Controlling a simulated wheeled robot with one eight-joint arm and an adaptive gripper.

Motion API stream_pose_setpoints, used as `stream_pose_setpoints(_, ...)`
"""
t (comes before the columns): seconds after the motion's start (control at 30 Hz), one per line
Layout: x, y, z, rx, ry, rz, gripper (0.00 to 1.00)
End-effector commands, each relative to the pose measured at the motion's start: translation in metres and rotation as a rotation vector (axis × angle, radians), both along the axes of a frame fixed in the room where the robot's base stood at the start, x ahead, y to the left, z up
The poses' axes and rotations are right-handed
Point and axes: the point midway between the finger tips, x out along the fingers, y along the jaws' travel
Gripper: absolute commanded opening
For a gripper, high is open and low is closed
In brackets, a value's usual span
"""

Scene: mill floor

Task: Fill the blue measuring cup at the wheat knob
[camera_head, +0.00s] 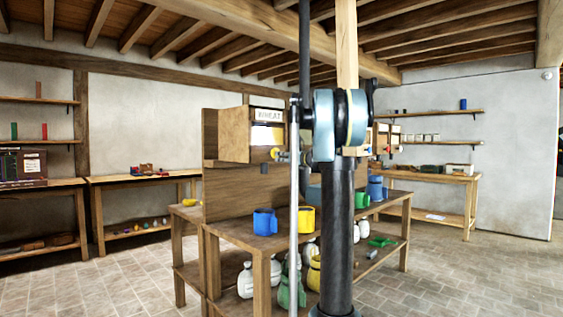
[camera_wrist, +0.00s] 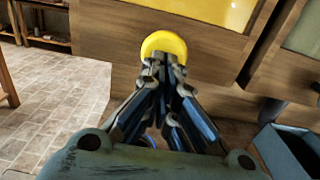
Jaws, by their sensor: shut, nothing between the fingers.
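The blue measuring cup (camera_head: 265,222) stands upright on the wooden bench, below the wooden bin with the WHEAT label (camera_head: 269,115). I cannot see into the cup. The yellow wheat knob (camera_head: 275,153) is on the bin's front; in the wrist view it is a yellow disc (camera_wrist: 163,43) below a yellow window. My gripper (camera_head: 284,156) is at the knob, its closed fingertips (camera_wrist: 162,66) overlapping the knob's lower edge in the wrist view. I cannot tell whether they touch it. The fingers are shut and hold nothing.
A yellow cup (camera_head: 304,219) stands to the right of the blue one. Another blue cup (camera_head: 376,189) and a green cup (camera_head: 362,200) are farther right. An open blue-grey container (camera_wrist: 285,152) is at the wrist view's lower right.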

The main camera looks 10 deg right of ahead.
Motion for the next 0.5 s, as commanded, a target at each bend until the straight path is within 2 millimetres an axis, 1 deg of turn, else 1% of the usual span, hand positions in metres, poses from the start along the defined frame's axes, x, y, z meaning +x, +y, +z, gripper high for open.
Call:
stream_pose_setpoints(0.13,0.005,0.004,0.0,0.0,0.0,0.001,0.0)
stream_pose_setpoints(0.33,0.025,0.019,0.0,0.0,0.0,0.002,0.0)
stream_pose_setpoints(0.5,0.028,0.02,0.0,0.0,0.0,0.001,0.0)
